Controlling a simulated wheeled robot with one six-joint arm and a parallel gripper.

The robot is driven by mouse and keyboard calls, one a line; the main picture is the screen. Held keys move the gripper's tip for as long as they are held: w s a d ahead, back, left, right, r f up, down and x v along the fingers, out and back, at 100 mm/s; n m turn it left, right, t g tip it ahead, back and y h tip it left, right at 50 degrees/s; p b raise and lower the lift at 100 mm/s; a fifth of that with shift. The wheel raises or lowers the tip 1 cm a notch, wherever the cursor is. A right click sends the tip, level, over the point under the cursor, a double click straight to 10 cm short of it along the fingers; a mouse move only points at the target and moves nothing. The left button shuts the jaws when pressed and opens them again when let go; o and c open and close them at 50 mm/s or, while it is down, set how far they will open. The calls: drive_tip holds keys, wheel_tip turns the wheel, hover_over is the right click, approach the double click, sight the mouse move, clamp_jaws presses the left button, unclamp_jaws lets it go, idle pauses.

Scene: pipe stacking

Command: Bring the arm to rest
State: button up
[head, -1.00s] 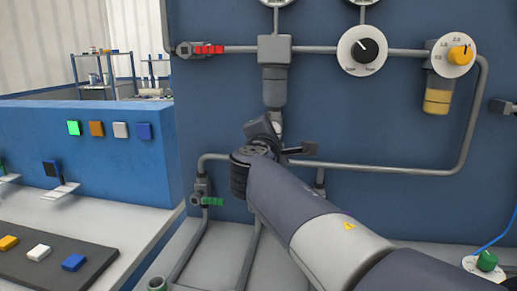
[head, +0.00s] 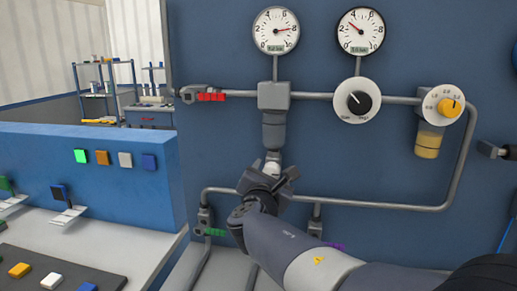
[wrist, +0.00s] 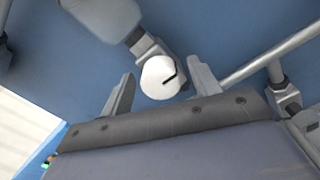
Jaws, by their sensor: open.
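My gripper (head: 268,182) is in front of the blue panel (head: 400,225), just below the grey vertical pipe fitting (head: 274,130). I cannot tell whether the fingers touch the knob. The knob also shows, small and partly hidden, in the head view (head: 273,167). My arm reaches up to it from the lower right.
Pipes run across the panel, with two gauges (head: 276,30) above, a black dial (head: 358,101), a yellow knob (head: 449,107), a red-handled valve (head: 208,96) and a green-handled valve (head: 214,232). A blue console with coloured blocks (head: 82,157) stands at left.

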drive_tip(key=n+p, duration=0.1)
drive_tip(key=p, duration=0.1)
drive_tip(key=n+p, duration=0.3)
drive_tip(key=p, duration=0.1)
drive_tip(key=shift+r+n+p, duration=0.25)
drive_tip(key=shift+n+p, duration=0.05)
drive_tip(key=shift+p, duration=0.05)
drive_tip(key=n+p, duration=0.3)
drive_tip(key=p, duration=0.1)
drive_tip(key=shift+f+p, duration=0.15)
drive_tip(key=shift+p, duration=0.25)
drive_tip(key=shift+s+a+f, duration=0.15)
drive_tip(key=shift+s, duration=0.3)
